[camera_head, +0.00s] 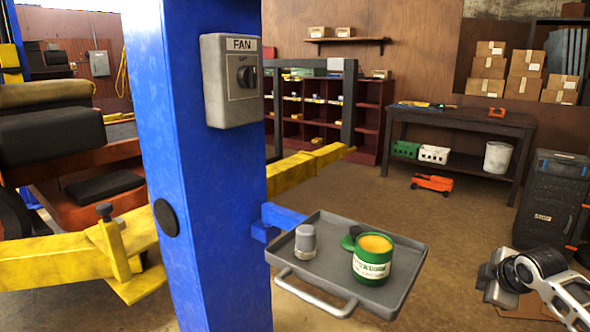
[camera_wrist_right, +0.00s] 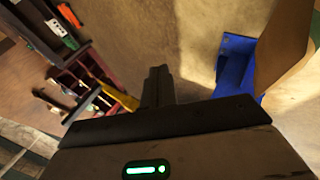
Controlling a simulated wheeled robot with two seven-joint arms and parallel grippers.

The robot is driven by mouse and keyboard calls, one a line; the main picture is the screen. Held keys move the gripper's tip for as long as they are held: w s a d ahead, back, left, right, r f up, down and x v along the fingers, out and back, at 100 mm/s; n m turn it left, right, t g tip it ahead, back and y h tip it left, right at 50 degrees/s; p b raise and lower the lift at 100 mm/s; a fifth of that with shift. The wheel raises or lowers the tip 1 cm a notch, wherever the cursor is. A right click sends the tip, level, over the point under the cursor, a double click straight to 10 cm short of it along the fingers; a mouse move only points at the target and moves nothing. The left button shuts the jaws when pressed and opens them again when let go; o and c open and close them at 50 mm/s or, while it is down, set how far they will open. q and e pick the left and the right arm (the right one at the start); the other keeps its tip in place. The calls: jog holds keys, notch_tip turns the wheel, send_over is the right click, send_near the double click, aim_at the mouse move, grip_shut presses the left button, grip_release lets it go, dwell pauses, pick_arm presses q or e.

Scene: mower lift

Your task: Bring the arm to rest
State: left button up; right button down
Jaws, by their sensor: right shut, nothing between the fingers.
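My right gripper (camera_head: 492,282) is at the lower right of the head view, to the right of the grey tray and apart from it. Its fingers are shut and empty; in the right wrist view they show as a dark closed pair (camera_wrist_right: 158,85) over bare floor. My right arm reaches in from the lower right corner. My left gripper is not in the head view.
A grey tray (camera_head: 322,285) on the blue lift post (camera_head: 190,150) holds a green can (camera_head: 373,262) and a grey capped object (camera_head: 305,242). A fan switch box (camera_head: 232,85) is on the post. A black cabinet (camera_head: 548,205) stands behind my gripper. Yellow lift arms (camera_head: 60,260) extend left.

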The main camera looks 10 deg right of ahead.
jog(key=w+d+r+m+t+h, duration=0.2)
jog(key=w+r+t, duration=0.1)
jog(key=r, duration=0.2)
jog(key=w+d+r+m+t+h, duration=0.1)
jog(key=w+r+m+t+h, duration=0.1)
jog(key=r+m+t, duration=0.3)
jog(key=s+a+f+n+g+y, duration=0.1)
jog(key=s+a+f+g+y, duration=0.2)
jog(key=a+f, duration=0.65)
jog(key=s+a+f+n+y, duration=0.25)
jog(key=s+a+f, duration=0.25)
jog(key=a+f, duration=0.5)
jog(key=s+a+f+m+g+y, duration=0.1)
jog(key=s+a+m+y, duration=0.1)
jog(key=s+a, duration=0.7)
jog(key=s+a+f+m+g+y, duration=0.1)
jog(key=s+a+f+m+y, duration=0.1)
jog(key=s+a, duration=0.6)
jog(key=a, duration=0.5)
jog(key=shift+s, duration=0.35)
